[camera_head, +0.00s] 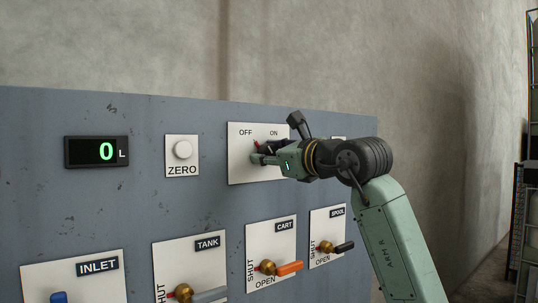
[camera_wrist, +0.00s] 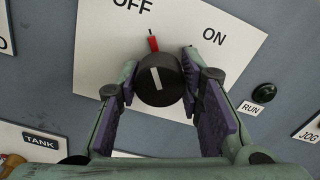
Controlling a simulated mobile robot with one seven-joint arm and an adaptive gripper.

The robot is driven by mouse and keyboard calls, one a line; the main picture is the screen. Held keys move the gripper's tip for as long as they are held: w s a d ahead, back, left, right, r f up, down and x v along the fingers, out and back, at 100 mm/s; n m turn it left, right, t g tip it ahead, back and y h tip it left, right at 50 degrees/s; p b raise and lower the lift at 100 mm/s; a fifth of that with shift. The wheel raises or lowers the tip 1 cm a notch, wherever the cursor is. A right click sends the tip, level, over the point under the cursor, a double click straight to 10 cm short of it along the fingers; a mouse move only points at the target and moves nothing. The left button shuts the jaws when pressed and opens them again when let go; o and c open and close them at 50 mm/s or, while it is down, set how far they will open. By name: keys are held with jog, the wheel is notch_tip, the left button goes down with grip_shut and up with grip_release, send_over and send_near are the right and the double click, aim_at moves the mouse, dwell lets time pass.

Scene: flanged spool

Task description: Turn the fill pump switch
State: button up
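The fill pump switch is a round black knob (camera_wrist: 159,82) with a white line on its face and a red pointer at its top. It sits on a white plate (camera_head: 242,163) marked OFF and ON. In the wrist view the red pointer (camera_wrist: 153,43) is on the OFF side. My gripper (camera_head: 258,156) is at the plate, and its two fingers (camera_wrist: 160,85) stand on either side of the knob. They look very close to its sides, but I cannot tell whether they press on it. My gripper hides much of the knob in the head view.
A display (camera_head: 97,152) reads 0 L, with a ZERO button (camera_head: 183,150) beside it. Below are the INLET, TANK, CART (camera_head: 289,268) and SPOOL (camera_head: 343,246) valves. A dark green RUN button (camera_wrist: 265,97) lies right of the plate.

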jog(key=c, duration=0.6)
jog(key=shift+m, duration=0.3)
jog(key=m+b, duration=0.1)
jog(key=m, duration=0.1)
jog(key=shift+f+m+b, duration=0.1)
jog(key=shift+m+b, duration=0.25)
jog(key=shift+m, duration=0.05)
jog(key=m+b, duration=0.1)
jog(key=m, duration=0.2)
jog(key=shift+m+b, duration=0.3)
jog(key=shift+b, duration=0.1)
jog(key=m+b, duration=0.2)
jog(key=m, duration=0.2)
jog(key=shift+s+a, duration=0.1)
jog(key=shift+m+b, duration=0.7)
jog(key=shift+m, duration=0.7)
jog(key=shift+r, duration=0.2)
